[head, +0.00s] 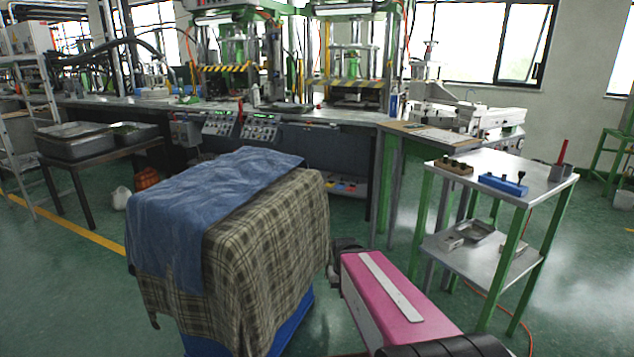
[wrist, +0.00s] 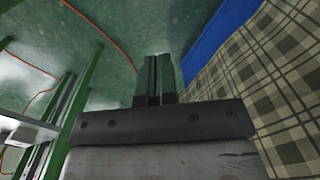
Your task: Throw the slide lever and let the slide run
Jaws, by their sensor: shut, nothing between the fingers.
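My gripper (wrist: 158,75) is shut and empty in the wrist view, with its two dark green fingers side by side. It is low over the green floor, between the cloth-covered bin and the green-legged cart, and touches neither. In the head view its fingers cannot be made out. Two green presses with yellow-black striped bars, the left press (head: 228,69) and the right press (head: 352,83), stand at the back. A pale machine (head: 480,117) is on the bench to their right. I cannot tell which part is the slide lever or where the slide stands.
A bin under a plaid cloth (head: 265,240) and blue cloth (head: 200,200) blocks the near left. The cart (head: 520,167) stands at right with a blue block (head: 503,184) and a red-handled tool (head: 562,158) on top. Metal trays (head: 75,140) are at left. An orange hose (wrist: 100,28) crosses the floor.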

